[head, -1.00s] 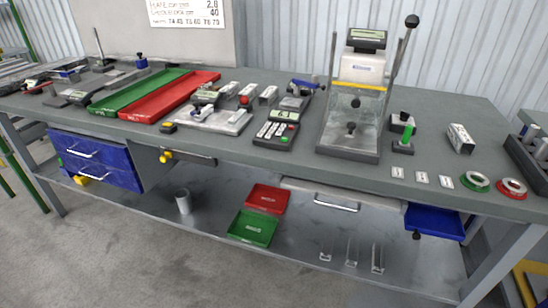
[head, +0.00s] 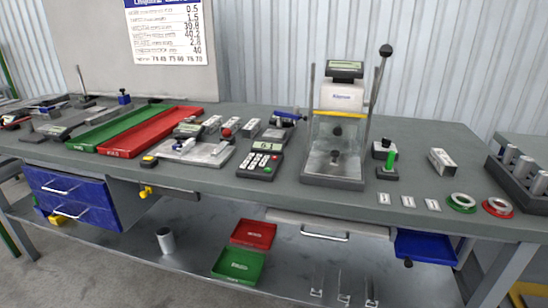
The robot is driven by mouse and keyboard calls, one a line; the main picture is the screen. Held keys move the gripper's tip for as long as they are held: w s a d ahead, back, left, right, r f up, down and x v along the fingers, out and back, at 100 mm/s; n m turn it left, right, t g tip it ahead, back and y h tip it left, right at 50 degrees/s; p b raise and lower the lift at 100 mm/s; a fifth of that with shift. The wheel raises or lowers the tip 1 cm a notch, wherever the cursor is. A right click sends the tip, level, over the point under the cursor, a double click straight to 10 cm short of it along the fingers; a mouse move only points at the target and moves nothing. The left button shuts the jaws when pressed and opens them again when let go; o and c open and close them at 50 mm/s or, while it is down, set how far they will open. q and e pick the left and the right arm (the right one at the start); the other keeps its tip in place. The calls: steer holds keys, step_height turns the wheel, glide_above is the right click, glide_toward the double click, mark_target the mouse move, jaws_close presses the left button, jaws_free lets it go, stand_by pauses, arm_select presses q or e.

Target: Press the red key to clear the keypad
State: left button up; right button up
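The dark keypad (head: 261,161) lies on the grey bench top, left of the tall press-like tester. It has a lit display (head: 264,146) at its top with a short figure on it, and rows of pale keys below. A green key shows near its lower edge. The red key is too small to make out surely. Nothing touches or covers the keypad. Neither of my grippers is in the head view.
The tester (head: 333,181) with its lever stands right of the keypad. A metal fixture plate (head: 207,154) and a red tray (head: 160,131) lie to its left. Small blocks (head: 250,128) stand behind it. The bench strip in front of the keypad is clear.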

jaws_close()
stand_by(1.5)
